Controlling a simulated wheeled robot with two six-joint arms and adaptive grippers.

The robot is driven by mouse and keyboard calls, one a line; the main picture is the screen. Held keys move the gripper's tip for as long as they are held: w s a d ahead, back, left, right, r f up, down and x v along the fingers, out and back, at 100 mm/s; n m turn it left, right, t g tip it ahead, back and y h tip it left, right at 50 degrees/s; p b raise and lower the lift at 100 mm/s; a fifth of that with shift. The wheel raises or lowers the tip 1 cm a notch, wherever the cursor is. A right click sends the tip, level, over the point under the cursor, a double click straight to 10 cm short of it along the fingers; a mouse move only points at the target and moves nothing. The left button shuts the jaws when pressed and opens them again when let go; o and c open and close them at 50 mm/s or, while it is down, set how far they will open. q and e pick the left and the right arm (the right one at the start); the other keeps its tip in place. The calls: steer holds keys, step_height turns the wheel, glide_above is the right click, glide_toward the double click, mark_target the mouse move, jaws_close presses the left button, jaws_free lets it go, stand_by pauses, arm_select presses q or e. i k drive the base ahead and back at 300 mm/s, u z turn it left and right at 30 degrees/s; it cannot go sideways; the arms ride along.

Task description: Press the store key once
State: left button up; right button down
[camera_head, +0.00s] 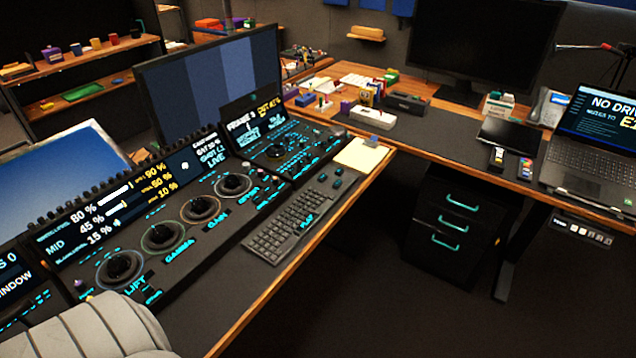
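A dark trackball panel (178,262) lies on the wooden desk in the left half of the head view. It has several ringed trackballs, with glowing cyan labels such as LIFT, GAMMA and GAIN beside them. Small keys with cyan lettering sit around the balls and on a smaller section (285,153) at the panel's far end. The key lettering is too small to read, so I cannot tell which is the store key. Neither of my grippers is in view.
A keyboard (290,227) and a notepad (361,155) lie right of the panel. A display strip (130,190) and a monitor (212,85) stand behind it. A grey ribbed shape (85,330) covers the lower left corner. Dark floor is open at the lower right.

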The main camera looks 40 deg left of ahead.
mark_target(268, 191)
steer(key=z, duration=0.05)
steer(key=i, duration=1.25)
steer(key=u, duration=3.75)
